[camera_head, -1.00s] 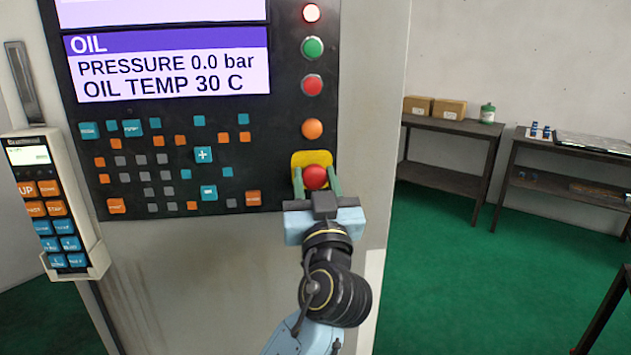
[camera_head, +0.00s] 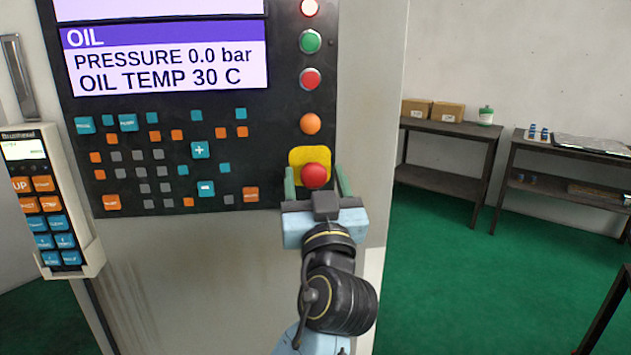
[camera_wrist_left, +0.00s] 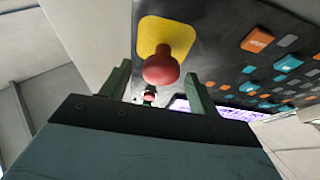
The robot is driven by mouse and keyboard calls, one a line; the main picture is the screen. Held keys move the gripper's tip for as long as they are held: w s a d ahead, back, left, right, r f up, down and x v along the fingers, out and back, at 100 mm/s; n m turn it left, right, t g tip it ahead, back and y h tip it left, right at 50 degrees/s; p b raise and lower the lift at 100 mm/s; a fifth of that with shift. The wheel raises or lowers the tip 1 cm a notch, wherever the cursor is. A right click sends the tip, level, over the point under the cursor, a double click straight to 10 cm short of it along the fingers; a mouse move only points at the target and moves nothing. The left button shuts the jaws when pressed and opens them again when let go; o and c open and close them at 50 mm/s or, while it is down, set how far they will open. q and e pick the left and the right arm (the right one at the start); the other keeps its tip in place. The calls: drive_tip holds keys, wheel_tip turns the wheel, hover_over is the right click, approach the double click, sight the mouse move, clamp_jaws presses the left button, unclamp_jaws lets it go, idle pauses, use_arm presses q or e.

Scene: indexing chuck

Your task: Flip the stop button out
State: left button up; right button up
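The stop button is a red mushroom knob (camera_head: 315,176) on a yellow plate (camera_head: 297,157) at the lower right of the black control panel. In the left wrist view the red knob (camera_wrist_left: 161,67) stands out from the yellow plate (camera_wrist_left: 150,32). My left gripper (camera_head: 317,182) is at the knob, with one green finger on each side. The fingers are open, with gaps between them and the knob in both views. In the left wrist view the fingertips (camera_wrist_left: 160,82) flank the knob's near end. My right gripper is not in view.
Above the stop button are an orange button (camera_head: 310,124), a red button (camera_head: 311,79) and a green button (camera_head: 310,41). A handheld pendant (camera_head: 48,205) hangs at the left. Dark tables (camera_head: 440,126) stand at the right wall, with green floor free before them.

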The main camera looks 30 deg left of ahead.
use_arm(q)
drive_tip(key=b+v, duration=0.5)
drive_tip(key=v, duration=0.8)
drive_tip(key=shift+d+f, duration=0.1)
drive_tip(key=shift+d, duration=0.05)
